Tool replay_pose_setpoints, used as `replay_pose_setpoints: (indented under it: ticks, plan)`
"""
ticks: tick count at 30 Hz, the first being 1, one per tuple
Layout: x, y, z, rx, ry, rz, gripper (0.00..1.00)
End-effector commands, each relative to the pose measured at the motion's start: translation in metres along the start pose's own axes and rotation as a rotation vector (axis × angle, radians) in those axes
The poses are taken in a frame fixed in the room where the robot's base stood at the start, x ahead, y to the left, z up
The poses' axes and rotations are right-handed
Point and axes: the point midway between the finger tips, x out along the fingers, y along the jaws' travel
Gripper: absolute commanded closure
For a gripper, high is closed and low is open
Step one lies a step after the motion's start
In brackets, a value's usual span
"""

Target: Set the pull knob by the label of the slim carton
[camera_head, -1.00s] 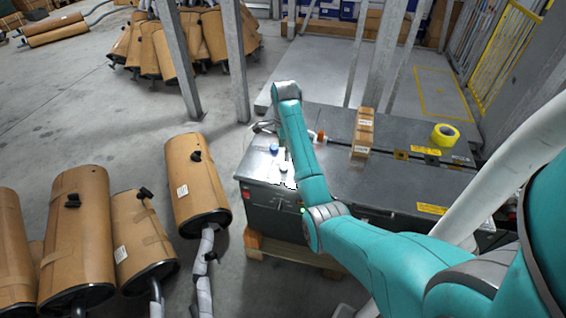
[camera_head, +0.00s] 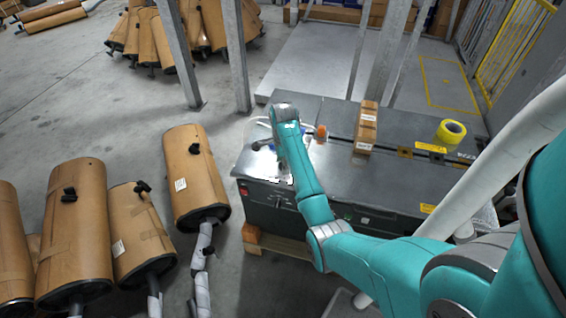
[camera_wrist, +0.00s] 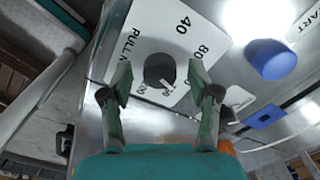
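The pull knob (camera_wrist: 158,71) is a dark grey round knob with a small pale pointer mark. It sits on a white dial plate (camera_wrist: 150,28) lettered "PULL K…", with numbers such as 40, 80 and 200 around it. My gripper (camera_wrist: 159,82) is open in the wrist view, its fingertips on either side of the knob. I cannot tell whether they touch it. The slim carton (camera_head: 366,130) stands on the grey bench in the head view, with white labels too small to read. My arm hides the knob there.
In the wrist view, a blue button (camera_wrist: 270,58) and a blue square (camera_wrist: 265,116) lie right of the plate. On the bench (camera_head: 390,182) are an orange item (camera_head: 321,131) and a yellow tape roll (camera_head: 450,131). Wrapped mufflers (camera_head: 195,175) stand at left.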

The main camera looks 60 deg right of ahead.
Motion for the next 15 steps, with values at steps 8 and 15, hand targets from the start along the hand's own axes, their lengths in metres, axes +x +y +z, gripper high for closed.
replay_pose_setpoints:
  ticks: [8, 15]
  plan:
    - [-0.0001, -0.0002, 0.0000, 0.000, 0.000, 0.000, 0.98]
    - [-0.0001, -0.0002, 0.0000, -0.022, 0.000, 0.000, 0.98]
